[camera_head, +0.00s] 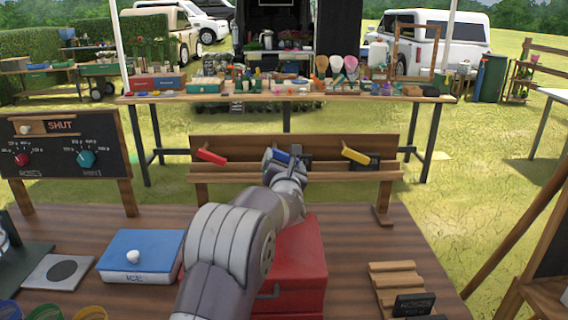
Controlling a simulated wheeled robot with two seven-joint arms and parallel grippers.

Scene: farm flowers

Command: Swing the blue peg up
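A low wooden rail (235,146) stands at the back of the near table and carries three coloured pegs. The blue peg (281,156) is in the middle, partly hidden by my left gripper (288,157). The red peg (211,156) is to its left and slopes down to the right. The yellow peg (355,156) is to its right and also slopes down to the right. My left arm reaches up from the bottom middle, and its gripper is right at the blue peg. The fingers are too small and covered to tell whether they grip it. My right gripper is out of view.
A red toolbox (302,262) stands beside my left arm, below the rail. A blue ICE box (141,252) and a dark knob board (66,150) are to the left. A slotted wooden rack (394,281) is at right.

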